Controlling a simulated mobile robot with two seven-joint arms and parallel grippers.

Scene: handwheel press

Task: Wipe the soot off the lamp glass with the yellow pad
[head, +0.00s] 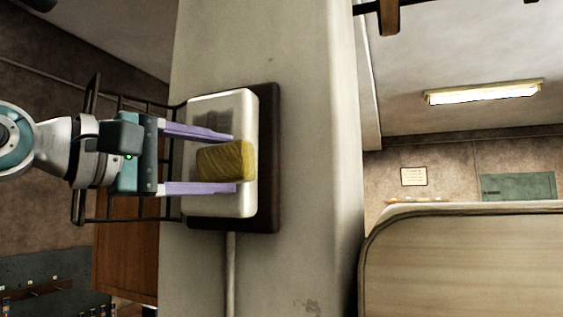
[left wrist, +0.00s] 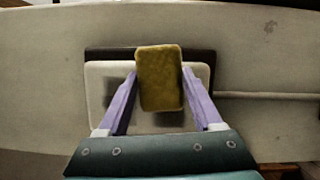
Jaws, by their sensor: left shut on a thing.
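The yellow pad (head: 225,160) is held between the purple fingers of my left gripper (head: 234,163), in front of the lamp glass (head: 222,207). The pad also shows in the left wrist view (left wrist: 160,78), between the two fingertips. The lamp glass is a pale rounded panel on a dark backing plate, fixed to a pillar. A grey soot patch (head: 211,126) shows on the glass above the pad in the head view. Part of the glass is hidden behind the pad and fingers. I cannot tell whether the pad touches the glass. My right gripper is not in view.
A dark wire cage (head: 92,100) stands out to the left of the lamp, around my left gripper's wrist. A conduit (head: 231,270) runs down the pillar (head: 310,150) below the lamp. A wooden panel (head: 460,265) stands at the lower right.

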